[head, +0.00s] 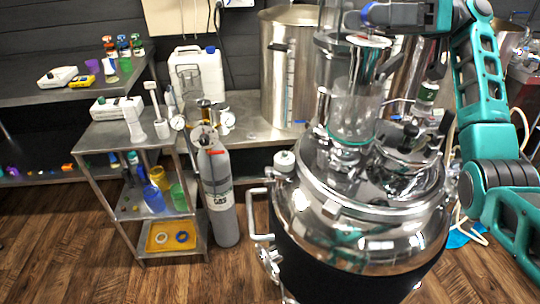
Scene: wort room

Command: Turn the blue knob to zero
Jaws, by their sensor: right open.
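My right arm, teal and grey, comes in from the right and bends up to the top edge. My right gripper (362,17) is at the top, above the glass column of the steel vessel (360,222); its jaws are open. A small blue part (367,9) shows at the gripper's tip; I cannot tell whether it is the blue knob, or whether the gripper touches it. The top edge cuts off what lies above. My left gripper is not in view.
A grey gas cylinder (217,190) stands left of the vessel, beside a steel cart (120,135) with cups and tools. A large steel pot (288,75) and a white canister (197,75) stand behind. The wooden floor at front left is clear.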

